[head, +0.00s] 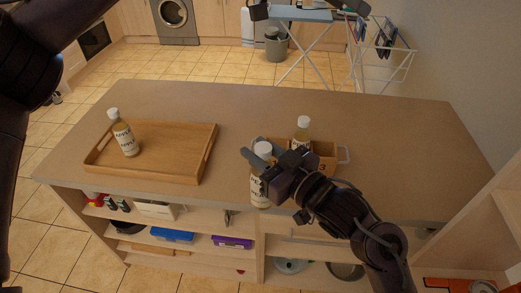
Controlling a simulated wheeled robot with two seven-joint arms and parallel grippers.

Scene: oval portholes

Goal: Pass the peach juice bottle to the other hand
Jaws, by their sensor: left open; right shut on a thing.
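My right gripper (270,162) comes in from the lower right and is shut on a bottle (259,192) with a white cap, pale yellow contents and a white label. The label is too small to read, so I cannot confirm it is the peach juice. The bottle is upright at the counter's near edge; the gripper hides part of it.
A similar bottle (123,134) stands on the wooden tray (185,151) at the left. Another (303,129) stands in or behind a small wooden crate (326,157), just beyond my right gripper. The counter (390,125) is clear at the right. Shelves with goods lie below its near edge.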

